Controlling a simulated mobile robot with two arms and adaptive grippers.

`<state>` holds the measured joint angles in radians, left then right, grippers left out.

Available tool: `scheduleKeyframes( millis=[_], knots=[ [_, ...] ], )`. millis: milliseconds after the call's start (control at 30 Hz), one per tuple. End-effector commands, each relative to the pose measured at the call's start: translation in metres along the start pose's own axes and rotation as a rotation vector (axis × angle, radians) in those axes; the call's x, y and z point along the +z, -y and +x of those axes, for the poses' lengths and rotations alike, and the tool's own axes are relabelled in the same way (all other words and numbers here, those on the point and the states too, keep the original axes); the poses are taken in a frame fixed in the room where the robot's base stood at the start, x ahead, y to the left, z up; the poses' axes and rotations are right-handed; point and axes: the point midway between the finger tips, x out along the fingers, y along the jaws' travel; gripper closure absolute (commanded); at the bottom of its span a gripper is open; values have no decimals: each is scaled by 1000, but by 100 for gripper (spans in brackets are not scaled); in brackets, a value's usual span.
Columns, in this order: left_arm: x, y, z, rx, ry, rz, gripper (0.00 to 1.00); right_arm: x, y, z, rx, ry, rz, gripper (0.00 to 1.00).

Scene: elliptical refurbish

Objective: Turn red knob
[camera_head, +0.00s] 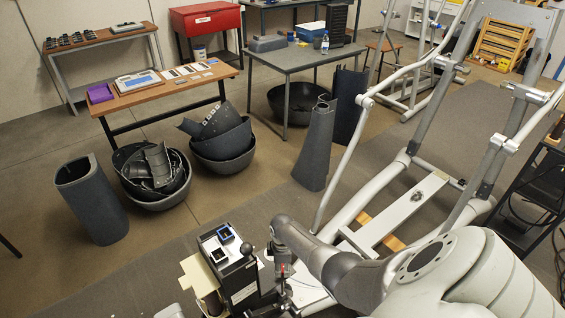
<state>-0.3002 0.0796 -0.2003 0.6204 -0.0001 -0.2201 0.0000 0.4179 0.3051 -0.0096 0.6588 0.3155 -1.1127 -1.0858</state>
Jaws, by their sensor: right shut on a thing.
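My right arm comes in from the lower right, and its dark wrist points down at the front of the elliptical machine. My right gripper (284,286) is shut beside a black-and-white box unit. A small red spot, likely the red knob (284,270), shows at the gripper. The fingers and wrist hide most of it, so I cannot tell how it is turned. The box unit (243,283) has a black ball-topped lever (246,248) just left of the gripper.
The elliptical machine's grey frame (395,215) fills the right side. Small blue and black trays (225,235) sit on the box unit. Dark bowls of parts (155,175) and curved covers (92,200) stand on the floor at left. The floor between them and the box is clear.

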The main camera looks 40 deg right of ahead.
Motion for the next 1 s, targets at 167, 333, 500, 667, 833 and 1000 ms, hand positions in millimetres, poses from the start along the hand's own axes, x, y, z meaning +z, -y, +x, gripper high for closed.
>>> scheduleKeyframes(
  millis=[167, 333, 500, 667, 833, 1000],
  knots=[
    [0, 0, 0, 0, 0, 0, 60, 0, 0, 0, 1, 0, 1, 54],
    [0, 0, 0, 0, 0, 0, 60, 0, 0, 0, 1, 0, 1, 42],
    [0, 0, 0, 0, 0, 0, 60, 0, 0, 0, 1, 0, 1, 42],
    [2, 2, 0, -2, 2, 0, 60, 0, -1, -2, 2, -1, 1, 42],
    [1, 1, 0, -1, 1, 0, 60, 0, -2, -14, 2, -1, 2, 42],
    [0, 1, 0, -1, 0, 0, 60, 0, 0, -33, 4, -2, 0, 42]
  ],
)
